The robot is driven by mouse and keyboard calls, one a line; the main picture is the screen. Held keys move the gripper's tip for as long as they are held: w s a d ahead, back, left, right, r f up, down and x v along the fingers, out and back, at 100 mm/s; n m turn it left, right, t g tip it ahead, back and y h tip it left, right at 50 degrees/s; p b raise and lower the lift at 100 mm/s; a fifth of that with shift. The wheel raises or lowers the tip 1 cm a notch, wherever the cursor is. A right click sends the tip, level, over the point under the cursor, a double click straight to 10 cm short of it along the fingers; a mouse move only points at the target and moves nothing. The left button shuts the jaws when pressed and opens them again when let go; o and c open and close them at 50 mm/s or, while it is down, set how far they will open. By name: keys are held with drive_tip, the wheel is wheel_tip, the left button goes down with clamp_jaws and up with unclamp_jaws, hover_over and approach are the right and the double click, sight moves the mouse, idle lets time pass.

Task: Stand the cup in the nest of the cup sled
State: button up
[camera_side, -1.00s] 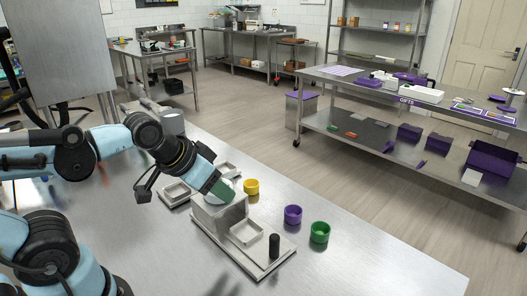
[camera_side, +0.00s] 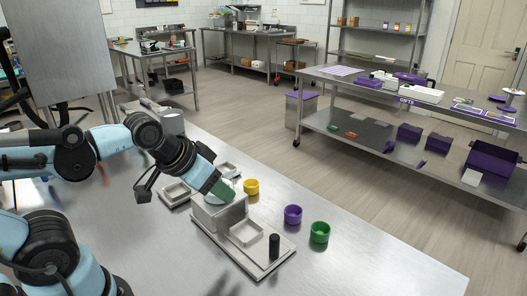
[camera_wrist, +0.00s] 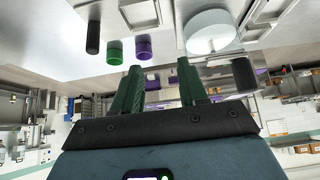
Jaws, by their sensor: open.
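A plate with a square raised frame (camera_side: 246,232) and a black upright post (camera_side: 274,246) looks like the cup sled. A grey block (camera_side: 215,214) stands at its left end. My gripper (camera_side: 228,194) has green fingers just above this block, beside a white round body partly hidden behind them. In the wrist view my gripper (camera_wrist: 159,64) is open with nothing between the fingers. Yellow (camera_side: 251,187), purple (camera_side: 293,215) and green (camera_side: 320,232) cups stand upright on the table. I cannot tell which is the task's cup. A white cylinder (camera_wrist: 210,33) shows in the wrist view.
Square trays (camera_side: 176,192) lie behind the block, partly hidden by my arm. The steel table (camera_side: 370,262) is clear to the right of the green cup and in front of the sled. The black post stands up from the sled's near end.

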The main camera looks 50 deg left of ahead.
idle(0.5)
drive_tip(key=o, duration=0.7)
drive_tip(key=w+d+r+m+g, duration=0.25)
drive_tip(key=w+d, duration=0.25)
drive_tip(key=w, duration=0.3)
drive_tip(key=m+g, duration=0.2)
drive_tip(key=g, duration=0.2)
hover_over(321, 225)
drive_tip(key=s, duration=0.4)
wheel_tip(321, 225, down, 4)
drive_tip(key=shift+t+h, duration=0.25)
drive_tip(key=shift+h, duration=0.05)
drive_tip(key=f, duration=0.3)
drive_tip(key=w+f, duration=0.1)
drive_tip(key=f, duration=0.3)
drive_tip(key=w+d+f, duration=0.1)
drive_tip(key=f, duration=0.3)
drive_tip(key=shift+f, duration=0.15)
